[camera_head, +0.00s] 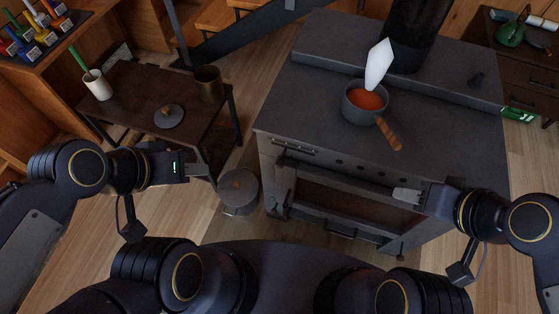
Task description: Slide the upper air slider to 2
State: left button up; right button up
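The dark stove (450,130) stands right of centre, its front facing me. Along the top of its front runs a row of dark round holes, with a small slider piece (295,149) at the left end. I cannot read any numbers on it. My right gripper (396,193) is in front of the stove's right side, pointing left, below the holes and in front of the door area. My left gripper (208,171) is left of the stove, apart from it, pointing right and seemingly empty. The finger gaps of both are too small to tell.
On the stove top is a pot (358,112) of red sauce with a wooden handle. A dark side table (135,103) at left holds a white cup (97,86), a lid (169,116) and a brown mug (208,84). A lidded pot (238,192) stands on the floor.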

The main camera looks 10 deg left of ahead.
aim_at(280, 163)
jog(key=k+u, duration=0.2)
jog(key=u, duration=0.15)
jog(key=k+u, duration=0.2)
jog(key=u, duration=0.2)
